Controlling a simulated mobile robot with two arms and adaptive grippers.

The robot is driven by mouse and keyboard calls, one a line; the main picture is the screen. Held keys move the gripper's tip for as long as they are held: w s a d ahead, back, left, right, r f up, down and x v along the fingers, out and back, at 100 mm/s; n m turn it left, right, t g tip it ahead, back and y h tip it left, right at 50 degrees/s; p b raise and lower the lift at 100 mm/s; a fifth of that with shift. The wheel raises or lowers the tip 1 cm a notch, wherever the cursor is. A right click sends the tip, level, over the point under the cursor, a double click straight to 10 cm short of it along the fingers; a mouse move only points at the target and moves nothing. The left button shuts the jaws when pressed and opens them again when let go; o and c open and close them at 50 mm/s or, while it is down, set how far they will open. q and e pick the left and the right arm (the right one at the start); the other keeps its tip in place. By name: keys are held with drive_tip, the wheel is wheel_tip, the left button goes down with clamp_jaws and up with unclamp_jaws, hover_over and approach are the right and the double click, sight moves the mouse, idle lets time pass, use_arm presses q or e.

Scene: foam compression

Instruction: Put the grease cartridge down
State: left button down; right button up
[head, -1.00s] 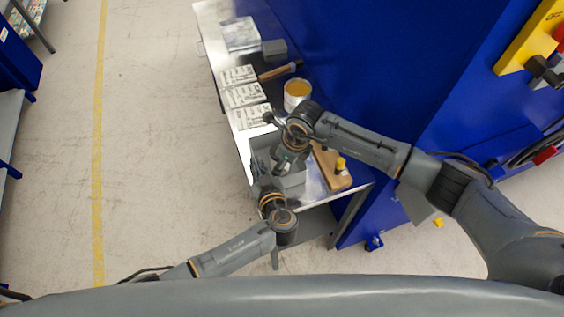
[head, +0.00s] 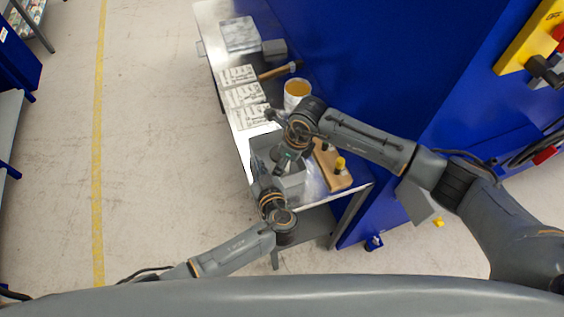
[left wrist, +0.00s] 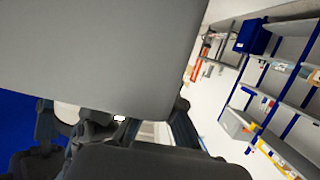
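I cannot make out the grease cartridge in either view. My left gripper (head: 262,172) reaches up to the near left side of a grey bin (head: 291,187) on the bench. Its fingers are too small and overlapped to read. My right gripper (head: 286,158) points down over the bin, and the wrist above it hides part of the bin. Whether it holds anything is hidden. In the left wrist view a large plain grey surface (left wrist: 100,55) fills the upper left, very close to the camera, with dark gripper parts below it.

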drive_tip(key=v, duration=1)
use_arm(q)
drive_tip(key=c, duration=1.4)
unclamp_jaws()
drive_tip(key=shift+c, duration=0.2)
use_arm(e)
drive_tip(key=shift+f, duration=0.1)
